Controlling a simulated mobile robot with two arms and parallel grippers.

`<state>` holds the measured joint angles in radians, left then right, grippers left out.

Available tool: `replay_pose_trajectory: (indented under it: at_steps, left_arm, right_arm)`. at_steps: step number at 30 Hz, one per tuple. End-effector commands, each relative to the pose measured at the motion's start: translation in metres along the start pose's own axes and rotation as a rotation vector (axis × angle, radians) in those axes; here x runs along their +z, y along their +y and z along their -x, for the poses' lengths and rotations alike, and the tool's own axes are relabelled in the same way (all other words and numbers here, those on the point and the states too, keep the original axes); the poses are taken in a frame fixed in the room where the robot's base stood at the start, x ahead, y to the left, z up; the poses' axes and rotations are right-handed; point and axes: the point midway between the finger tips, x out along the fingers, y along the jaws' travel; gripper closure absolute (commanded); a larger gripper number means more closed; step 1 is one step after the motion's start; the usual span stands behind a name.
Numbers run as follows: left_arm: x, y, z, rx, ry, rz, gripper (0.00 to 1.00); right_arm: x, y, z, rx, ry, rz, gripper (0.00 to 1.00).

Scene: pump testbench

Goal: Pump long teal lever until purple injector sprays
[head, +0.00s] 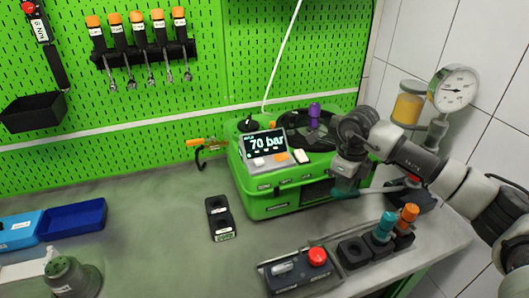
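The purple injector (314,113) stands upright on the dark top of the green pump tester (272,205). No spray shows at it. The tester's display (264,144) reads 70 bar. My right arm comes in from the right, and my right gripper (345,182) points down at the tester's front right. A teal part, apparently the long lever (346,194), shows at its fingertips and reaches right. The gripper and arm hide much of the lever, and I cannot tell whether the fingers are closed on it.
A teal injector (384,226) and an orange one (408,216) stand in a black holder at front right. A box with a red button (317,256) is nearby. A pressure gauge (455,89) is at the right. The bench's left middle is clear.

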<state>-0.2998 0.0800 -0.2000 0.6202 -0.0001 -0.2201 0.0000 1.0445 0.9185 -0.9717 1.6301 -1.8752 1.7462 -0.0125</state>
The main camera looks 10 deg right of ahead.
Motion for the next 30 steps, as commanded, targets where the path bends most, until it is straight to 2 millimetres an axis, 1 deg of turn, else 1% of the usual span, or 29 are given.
replay_pose_trajectory:
  at_steps: [1,30]
  left_arm:
    - [0.000,0.000,-0.005,0.000,0.000,0.000,0.36]
    - [0.004,0.001,-0.043,0.000,0.000,0.000,0.36]
  right_arm:
    - [0.000,0.000,-0.006,0.000,0.003,0.000,1.00]
    - [0.003,0.006,-0.060,0.000,0.005,-0.002,1.00]
